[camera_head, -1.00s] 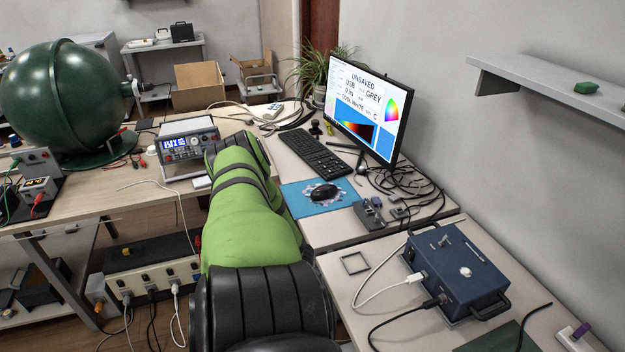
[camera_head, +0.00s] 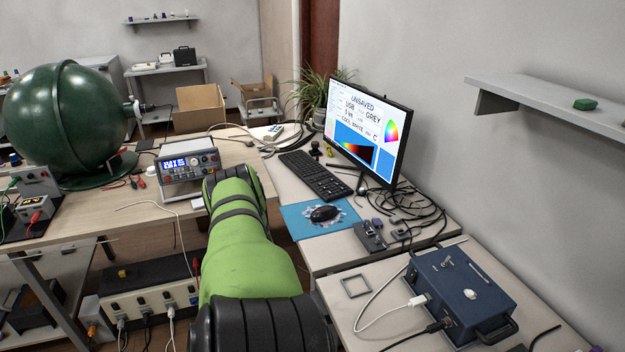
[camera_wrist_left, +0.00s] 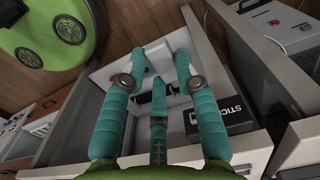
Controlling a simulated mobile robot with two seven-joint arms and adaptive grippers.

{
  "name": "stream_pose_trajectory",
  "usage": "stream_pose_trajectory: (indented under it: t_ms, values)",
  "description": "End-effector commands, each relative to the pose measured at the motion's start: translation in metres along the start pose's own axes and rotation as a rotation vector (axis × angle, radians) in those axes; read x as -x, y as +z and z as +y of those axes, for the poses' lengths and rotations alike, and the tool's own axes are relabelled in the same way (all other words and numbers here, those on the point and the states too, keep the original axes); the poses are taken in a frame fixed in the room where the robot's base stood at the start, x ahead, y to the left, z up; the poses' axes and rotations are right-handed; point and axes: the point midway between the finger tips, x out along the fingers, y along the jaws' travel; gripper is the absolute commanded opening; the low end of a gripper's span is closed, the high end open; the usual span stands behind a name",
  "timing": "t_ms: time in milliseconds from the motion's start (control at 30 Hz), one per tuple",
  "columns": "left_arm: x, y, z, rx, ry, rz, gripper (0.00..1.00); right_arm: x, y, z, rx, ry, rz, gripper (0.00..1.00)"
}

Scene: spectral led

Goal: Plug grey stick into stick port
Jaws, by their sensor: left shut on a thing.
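In the wrist view my left gripper (camera_wrist_left: 160,68) has its teal fingers down inside a pale open drawer (camera_wrist_left: 238,82). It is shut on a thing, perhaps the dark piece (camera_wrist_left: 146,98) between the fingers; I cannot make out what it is. My right gripper is not in view.
A blue box (camera_head: 462,290) is at the front right. A green sphere (camera_head: 65,115) stands left.

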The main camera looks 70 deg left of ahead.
Motion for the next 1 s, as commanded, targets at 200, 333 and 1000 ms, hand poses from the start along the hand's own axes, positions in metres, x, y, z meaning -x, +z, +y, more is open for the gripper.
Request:
stream_pose_trajectory:
  t_ms: [200,333,1000]
  values:
    - [0.000,0.000,0.000,0.000,0.000,0.000,0.00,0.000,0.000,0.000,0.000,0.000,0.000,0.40]
    - [-0.001,-0.005,0.000,-0.001,0.001,0.002,0.00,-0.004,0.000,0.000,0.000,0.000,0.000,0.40]
    - [0.001,-0.056,0.000,0.000,0.003,0.002,0.00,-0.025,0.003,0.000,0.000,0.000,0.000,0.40]
